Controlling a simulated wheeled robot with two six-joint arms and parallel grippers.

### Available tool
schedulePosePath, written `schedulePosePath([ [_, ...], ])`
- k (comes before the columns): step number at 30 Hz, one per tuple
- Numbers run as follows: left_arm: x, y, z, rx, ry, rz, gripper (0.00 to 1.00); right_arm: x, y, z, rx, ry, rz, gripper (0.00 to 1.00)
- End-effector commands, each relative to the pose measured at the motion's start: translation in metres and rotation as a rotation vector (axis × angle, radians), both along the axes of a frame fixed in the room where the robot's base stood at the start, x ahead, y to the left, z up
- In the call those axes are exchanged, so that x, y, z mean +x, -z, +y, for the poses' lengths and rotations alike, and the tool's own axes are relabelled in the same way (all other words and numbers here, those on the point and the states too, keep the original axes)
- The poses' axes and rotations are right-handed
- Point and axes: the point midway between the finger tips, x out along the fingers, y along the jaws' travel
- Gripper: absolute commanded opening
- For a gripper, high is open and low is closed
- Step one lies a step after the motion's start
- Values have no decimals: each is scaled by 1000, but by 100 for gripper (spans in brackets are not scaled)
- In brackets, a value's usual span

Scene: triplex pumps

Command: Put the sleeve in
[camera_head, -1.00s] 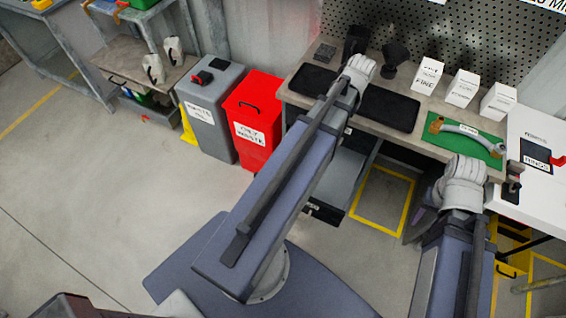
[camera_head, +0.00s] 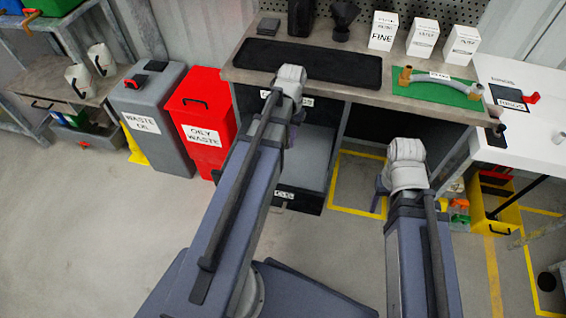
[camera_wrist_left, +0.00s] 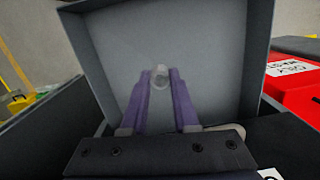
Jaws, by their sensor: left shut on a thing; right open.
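My left gripper (camera_wrist_left: 161,78) is shut on a small pale round piece (camera_wrist_left: 160,75), which looks like the sleeve. The piece sits between the purple fingertips, seen over the plain grey inside of an open drawer (camera_wrist_left: 211,43). In the head view the open drawer (camera_head: 308,160) is under the bench, and my left wrist hides most of the left gripper. My right gripper (camera_head: 382,188) is partly hidden behind its white wrist, in front of the bench, with nothing seen in it. No pump is clearly in view.
The bench (camera_head: 235,74) holds a black mat (camera_head: 310,62), a green mat (camera_head: 440,92) with a curved grey hose (camera_head: 440,84), and white boxes (camera_head: 422,38). A red bin (camera_head: 203,108) and a grey bin (camera_head: 155,115) stand left. A white table (camera_head: 535,125) is right.

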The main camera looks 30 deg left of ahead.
Motion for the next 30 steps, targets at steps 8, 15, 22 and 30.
schedulePosePath([
  [8,1,17,-3,-13,4,-2,0,0,17,0,0,0,0,61],
  [15,1,28,-3,-12,4,-2,0,0,27,0,0,0,0,61],
  [22,1,62,-3,-12,4,-3,0,0,62,0,0,0,0,61],
  [30,1,80,-3,-12,4,-3,0,0,80,0,0,0,0,61],
])
